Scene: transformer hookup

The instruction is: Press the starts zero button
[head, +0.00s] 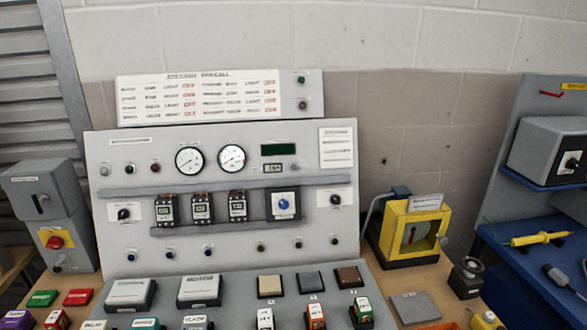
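The grey control console (225,150) stands in the middle of the head view. Its labels are too small to read, so I cannot tell which button is the starts zero button. A small counter display (273,168) sits under a dark green display (278,149), with a small round button (295,167) just to its right. A dark green button (129,169) and a red button (155,167) are at upper left. A row of small round buttons, including a blue one (207,252), runs along the lower panel. Neither of my grippers is in view.
Two dials, timer modules (202,207) and a blue knob (283,204) are on the panel. Blocks and flip-lid boxes (130,294) cover the front desk. A yellow meter stand (410,232) is at right, a grey switch box (45,200) at left.

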